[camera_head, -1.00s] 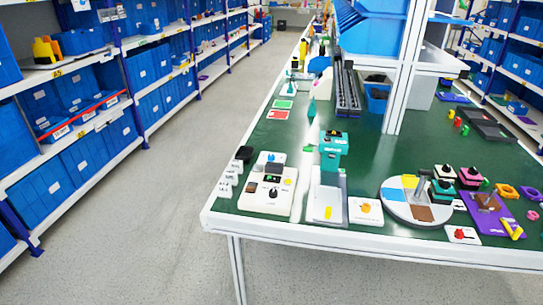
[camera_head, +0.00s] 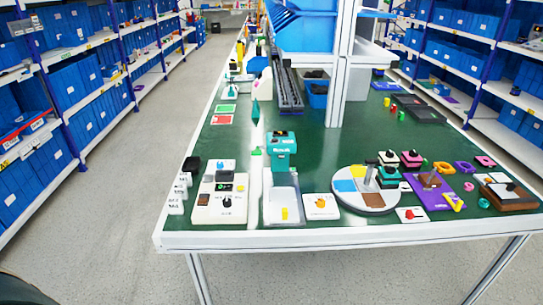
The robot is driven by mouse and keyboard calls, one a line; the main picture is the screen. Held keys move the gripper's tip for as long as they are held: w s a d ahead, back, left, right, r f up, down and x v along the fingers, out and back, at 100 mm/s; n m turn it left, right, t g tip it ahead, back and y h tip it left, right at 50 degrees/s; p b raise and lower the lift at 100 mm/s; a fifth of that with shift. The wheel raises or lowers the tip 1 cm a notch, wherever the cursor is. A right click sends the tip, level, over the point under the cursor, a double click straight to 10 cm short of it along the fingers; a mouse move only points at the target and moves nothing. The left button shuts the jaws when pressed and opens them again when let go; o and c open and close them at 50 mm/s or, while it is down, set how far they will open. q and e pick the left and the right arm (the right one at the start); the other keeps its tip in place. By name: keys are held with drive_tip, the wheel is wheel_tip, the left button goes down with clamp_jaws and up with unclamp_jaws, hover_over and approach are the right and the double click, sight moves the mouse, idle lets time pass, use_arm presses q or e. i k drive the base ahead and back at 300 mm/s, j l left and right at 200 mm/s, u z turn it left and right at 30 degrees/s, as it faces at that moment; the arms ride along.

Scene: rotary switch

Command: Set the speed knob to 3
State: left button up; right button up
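A white control box (camera_head: 205,213) stands near the table's front left corner. A smaller plate with a red knob (camera_head: 409,214) is farther right. Labels and knob settings are too small to read, so I cannot tell which knob is marked speed. Neither gripper is in view.
The green-topped table (camera_head: 310,160) has a white front edge. A teal device (camera_head: 281,150) stands behind the grey tray (camera_head: 282,208). A round turntable (camera_head: 366,205) and a purple board (camera_head: 445,190) are to the right. The grey aisle floor at left is clear.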

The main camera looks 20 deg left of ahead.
sight(219, 165)
drive_tip(key=j+z, duration=0.85)
drive_tip(key=j, duration=0.15)
drive_tip(key=k, duration=0.05)
